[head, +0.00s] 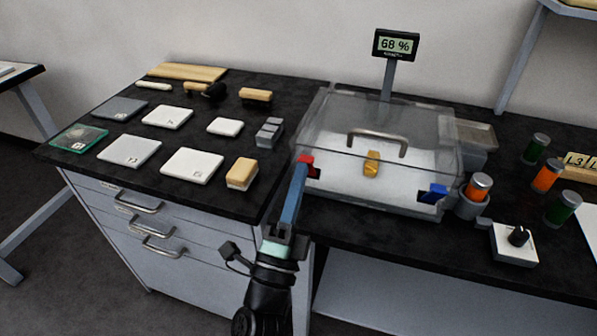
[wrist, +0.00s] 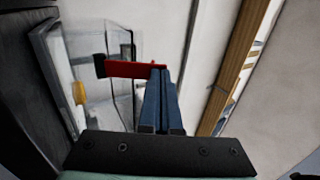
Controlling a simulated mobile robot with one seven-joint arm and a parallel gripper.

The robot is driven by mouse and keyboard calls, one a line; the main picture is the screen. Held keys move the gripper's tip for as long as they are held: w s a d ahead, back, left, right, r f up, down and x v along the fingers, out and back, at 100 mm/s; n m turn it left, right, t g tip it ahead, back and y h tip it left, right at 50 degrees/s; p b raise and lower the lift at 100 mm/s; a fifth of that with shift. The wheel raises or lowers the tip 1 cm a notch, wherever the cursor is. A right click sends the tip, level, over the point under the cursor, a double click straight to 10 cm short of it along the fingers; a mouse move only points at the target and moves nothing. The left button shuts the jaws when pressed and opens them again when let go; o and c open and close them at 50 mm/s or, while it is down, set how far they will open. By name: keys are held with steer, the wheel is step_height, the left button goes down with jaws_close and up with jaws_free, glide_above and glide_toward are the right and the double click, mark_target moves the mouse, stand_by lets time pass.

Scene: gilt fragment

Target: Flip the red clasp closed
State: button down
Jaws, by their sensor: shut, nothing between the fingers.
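The red clasp (head: 306,160) is at the front left corner of a clear lidded case (head: 340,130). In the wrist view the red clasp (wrist: 135,69) is a red bar with a dark block at its left end. My gripper (head: 302,172) is shut and empty, its blue fingers together. Its fingertips (wrist: 159,72) are at the right part of the red bar; I cannot tell whether they touch it. A blue clasp (head: 433,192) is at the front right of the case. The lid is down, with a metal handle (head: 377,138) on it. A gilt piece (head: 372,163) lies inside.
A display reading 68 % (head: 396,45) stands behind the case. An orange-banded jar (head: 479,187) and a knob box (head: 514,243) are to its right. White tiles (head: 192,166), a sponge-like block (head: 242,173) and grey blocks (head: 269,132) lie on the left counter.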

mark_target(304, 160)
steer(key=r+g+p, duration=0.1)
steer(key=p, duration=0.4)
steer(key=w+r+g+y+p, duration=0.1)
steer(key=g+p, duration=0.1)
steer(key=p, duration=0.4)
steer(key=w+r+g+p, duration=0.1)
steer(key=p, duration=0.5)
steer(key=shift+w+d+r+g, duration=0.1)
steer(key=shift+w+d+g, duration=0.05)
steer(key=shift+d+g, duration=0.2)
steer(key=shift+f+b, duration=0.35)
steer(key=shift+f, duration=0.1)
